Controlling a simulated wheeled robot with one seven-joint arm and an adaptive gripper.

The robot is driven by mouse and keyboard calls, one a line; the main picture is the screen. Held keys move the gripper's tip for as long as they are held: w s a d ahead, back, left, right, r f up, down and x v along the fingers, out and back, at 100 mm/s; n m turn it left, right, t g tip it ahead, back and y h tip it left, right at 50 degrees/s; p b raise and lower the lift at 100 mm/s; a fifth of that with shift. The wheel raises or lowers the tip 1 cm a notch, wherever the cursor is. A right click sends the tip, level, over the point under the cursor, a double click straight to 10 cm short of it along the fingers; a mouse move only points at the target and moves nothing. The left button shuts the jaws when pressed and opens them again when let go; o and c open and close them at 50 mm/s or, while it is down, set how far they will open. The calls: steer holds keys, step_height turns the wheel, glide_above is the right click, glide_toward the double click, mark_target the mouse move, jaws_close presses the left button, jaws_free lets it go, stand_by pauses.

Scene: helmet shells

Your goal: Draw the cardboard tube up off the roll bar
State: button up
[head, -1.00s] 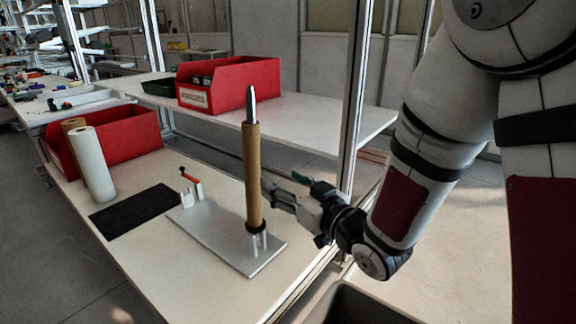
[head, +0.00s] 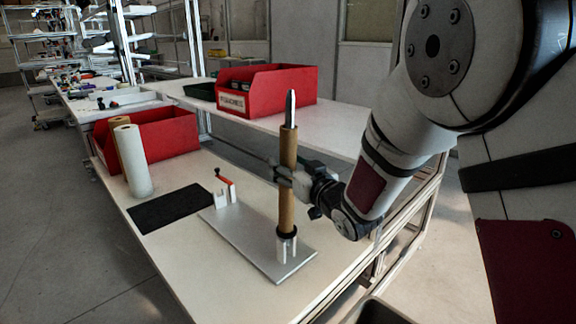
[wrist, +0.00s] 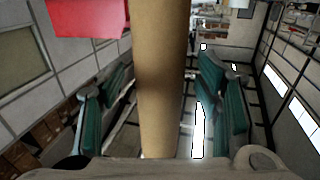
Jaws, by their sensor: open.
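The brown cardboard tube (head: 287,185) stands upright around the roll bar, whose silver tip (head: 290,108) sticks out above it. The bar rises from a grey metal base plate (head: 245,238), with a black ring at the tube's foot. My gripper (head: 280,174) is at the tube's middle height, coming from the right. In the wrist view the tube (wrist: 160,75) passes between the two green-padded fingers (wrist: 163,95), with gaps on both sides. The gripper is open around the tube.
A black mat (head: 172,207), white and brown rolls (head: 132,160) and a red bin (head: 165,135) are to the left. Another red bin (head: 268,90) sits on the shelf behind.

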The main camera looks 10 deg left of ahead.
mark_target(293, 108)
steer(key=shift+w+a, duration=0.2)
steer(key=c, duration=1.3)
steer(key=shift+o, duration=1.3)
steer(key=shift+r, duration=0.1)
steer(key=shift+c, duration=1.2)
steer(key=shift+s+d+r+p, duration=0.1)
steer(key=shift+r+p, duration=1.75)
steer(key=shift+r, duration=1.65)
steer(key=shift+s+d+r+p, duration=0.1)
steer(key=shift+r+p, duration=1.7)
steer(key=shift+r, duration=1.65)
